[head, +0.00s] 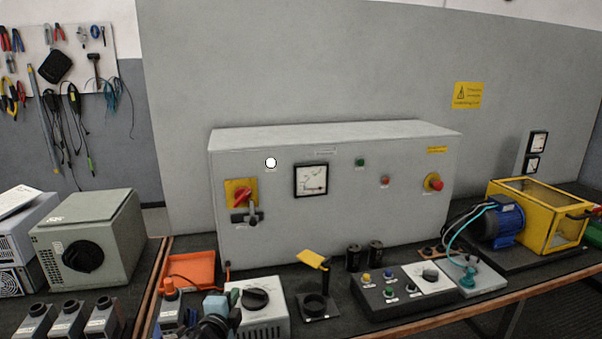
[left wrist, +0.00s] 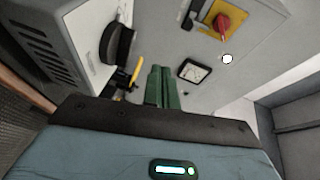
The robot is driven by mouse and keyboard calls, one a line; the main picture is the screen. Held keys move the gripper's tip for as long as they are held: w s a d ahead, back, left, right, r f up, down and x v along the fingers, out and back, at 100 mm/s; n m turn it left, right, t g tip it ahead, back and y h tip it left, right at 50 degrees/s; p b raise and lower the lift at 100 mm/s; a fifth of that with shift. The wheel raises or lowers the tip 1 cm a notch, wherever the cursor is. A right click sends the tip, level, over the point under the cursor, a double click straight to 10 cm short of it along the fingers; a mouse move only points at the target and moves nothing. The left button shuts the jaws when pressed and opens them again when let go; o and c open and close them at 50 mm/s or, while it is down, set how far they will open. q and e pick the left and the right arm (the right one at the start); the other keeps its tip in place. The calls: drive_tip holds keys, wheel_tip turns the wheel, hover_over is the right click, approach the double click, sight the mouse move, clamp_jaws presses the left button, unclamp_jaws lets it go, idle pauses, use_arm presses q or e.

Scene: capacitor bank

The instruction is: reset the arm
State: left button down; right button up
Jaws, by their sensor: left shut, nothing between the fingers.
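My left gripper (head: 214,308) is low in the head view, in front of the grey cabinet and left of the white box with a black dial. In the left wrist view its two green fingers (left wrist: 160,86) are together with nothing between them. The cabinet (head: 345,230) carries a red rotary switch on a yellow plate (head: 240,192), a dial meter (head: 311,180), a white lamp (head: 270,162) and a red knob (head: 433,182). The switch (left wrist: 222,22) and meter (left wrist: 194,71) also show in the left wrist view. My right gripper is not in view.
The white dial box (head: 262,310), a stand with a yellow flap (head: 314,262) and a push-button box (head: 388,296) crowd the bench front. An orange tray (head: 190,268) lies left. A blue motor (head: 500,222) and yellow guard (head: 545,215) stand right. A grey-green unit (head: 88,240) is far left.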

use_arm(q)
drive_tip(key=s+f+n+g, duration=0.2)
drive_tip(key=s+f+n, duration=0.2)
drive_tip(key=s+f, duration=0.55)
drive_tip(key=s+f+n+g, duration=0.1)
drive_tip(key=s+f+n, duration=0.3)
drive_tip(key=s+f, duration=0.55)
drive_tip(key=s+a+f+n+g, duration=0.1)
drive_tip(key=s+n, duration=0.3)
drive_tip(key=s, duration=1)
drive_tip(key=s+a+f+n+g, duration=0.1)
drive_tip(key=s+n, duration=0.3)
drive_tip(key=s, duration=0.9)
drive_tip(key=shift+s+a+f+g, duration=0.2)
drive_tip(key=shift+s+a+g, duration=0.15)
drive_tip(key=shift+a+g, duration=0.4)
